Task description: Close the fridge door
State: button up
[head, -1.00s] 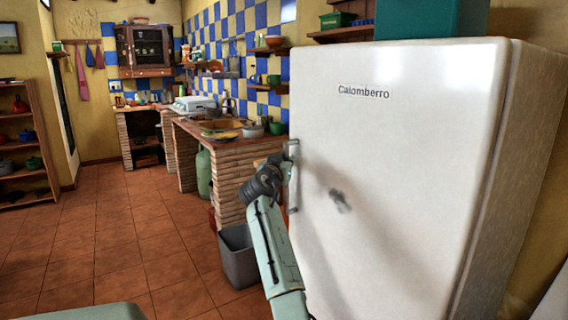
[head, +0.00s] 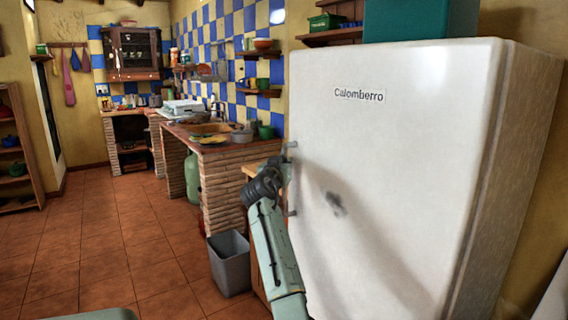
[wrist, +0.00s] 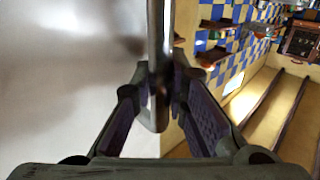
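The white fridge door (head: 390,140), with "Calomberro" on it, fills the right of the head view. I cannot tell from here whether it stands ajar. Its metal handle (head: 291,148) is on the door's left edge. My gripper (head: 284,172) is at that handle, its fingers partly hidden in the head view. In the wrist view, the handle bar (wrist: 160,60) passes between the two fingers of my gripper (wrist: 160,85). The fingertips are close on both sides of the bar; whether both press on it is unclear. The door's blurred white face (wrist: 65,80) fills the left there.
A grey bin (head: 230,264) stands on the floor left of the fridge. Behind it is a brick counter (head: 222,185) with a sink. A teal box (head: 420,22) sits on top of the fridge. The tiled floor (head: 110,240) at the left is largely clear.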

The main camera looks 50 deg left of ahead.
jog(key=o, duration=0.5)
jog(key=shift+w+d, duration=0.15)
jog(key=shift+w, duration=0.25)
jog(key=shift+s, duration=0.1)
jog(key=v, duration=1.2)
